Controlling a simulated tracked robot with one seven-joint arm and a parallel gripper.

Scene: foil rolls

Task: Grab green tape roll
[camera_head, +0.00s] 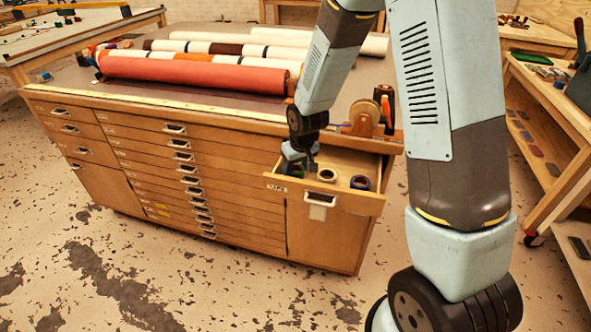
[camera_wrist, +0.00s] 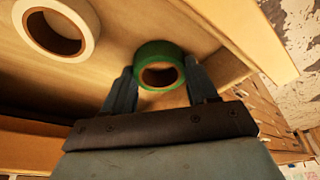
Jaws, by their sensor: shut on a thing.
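The green tape roll (camera_wrist: 157,53) lies in the open drawer, between the two fingers of my gripper (camera_wrist: 160,82) in the wrist view. The fingers are shut on its sides. In the head view my gripper (camera_head: 297,165) reaches down into the left part of the open drawer (camera_head: 335,203); the green roll is mostly hidden there by the gripper. A white tape roll (camera_wrist: 88,22) lies to the left of the green roll in the wrist view, apart from it; it also shows in the head view (camera_head: 327,175).
A dark blue tape roll (camera_head: 360,183) lies further right in the drawer. Drawer walls stand close around my gripper. The cabinet top (camera_head: 215,98) carries several long rolls and a tape dispenser (camera_head: 364,117). A wooden shelf unit (camera_head: 550,130) stands at the right.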

